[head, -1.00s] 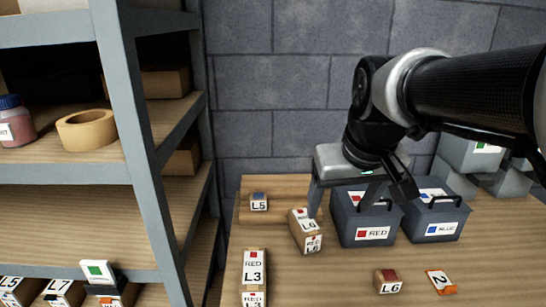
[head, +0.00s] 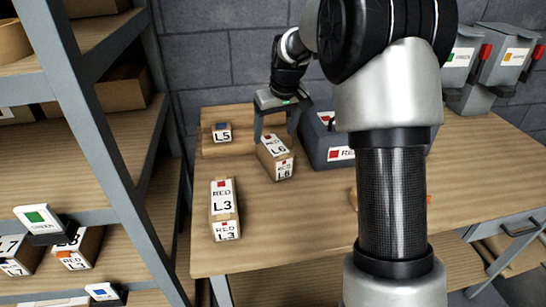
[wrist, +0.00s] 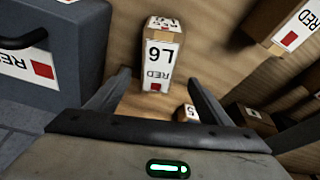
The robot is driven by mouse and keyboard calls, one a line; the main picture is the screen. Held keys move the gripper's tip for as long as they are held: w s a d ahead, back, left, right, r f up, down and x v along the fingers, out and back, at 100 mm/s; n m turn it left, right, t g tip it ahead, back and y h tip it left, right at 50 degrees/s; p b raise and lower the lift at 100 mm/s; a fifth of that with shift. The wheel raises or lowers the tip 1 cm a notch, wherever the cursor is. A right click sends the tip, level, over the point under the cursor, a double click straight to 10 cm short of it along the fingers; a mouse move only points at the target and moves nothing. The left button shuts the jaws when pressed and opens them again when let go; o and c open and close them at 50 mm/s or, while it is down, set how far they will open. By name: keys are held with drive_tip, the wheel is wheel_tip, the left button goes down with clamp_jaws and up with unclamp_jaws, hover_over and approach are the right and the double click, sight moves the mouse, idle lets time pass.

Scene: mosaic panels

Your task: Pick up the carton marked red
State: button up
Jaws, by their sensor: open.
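A tan carton marked RED L6 (head: 275,157) stands on the wooden table, with white labels and a red square. It also shows in the wrist view (wrist: 160,55), ahead of the jaws. A second carton marked RED L3 (head: 223,208) stands nearer the front left; part of it shows at the upper right of the wrist view (wrist: 284,28). My gripper (head: 276,127) is open and empty, just behind the L6 carton in the head view. In the wrist view its fingers (wrist: 157,84) spread toward either side of that carton; contact cannot be told.
A grey bin labelled red (head: 322,150) stands right of the L6 carton. A small block marked L5 (head: 222,133) sits on a raised board behind. Metal shelving (head: 90,130) borders the left. My arm hides part of the table's right half.

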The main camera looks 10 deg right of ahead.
sight(272, 144)
drive_tip(key=x, duration=0.5)
drive_tip(key=shift+f, duration=0.2)
drive_tip(key=b+x, duration=0.1)
drive_tip(key=x, duration=0.3)
drive_tip(key=shift+s+d+f, duration=0.1)
drive_tip(key=shift+d+f, duration=0.05)
drive_tip(key=shift+f, duration=0.05)
drive_tip(key=shift+w+f, duration=0.2)
drive_tip(key=shift+f, duration=0.2)
drive_tip(key=shift+c, duration=0.3)
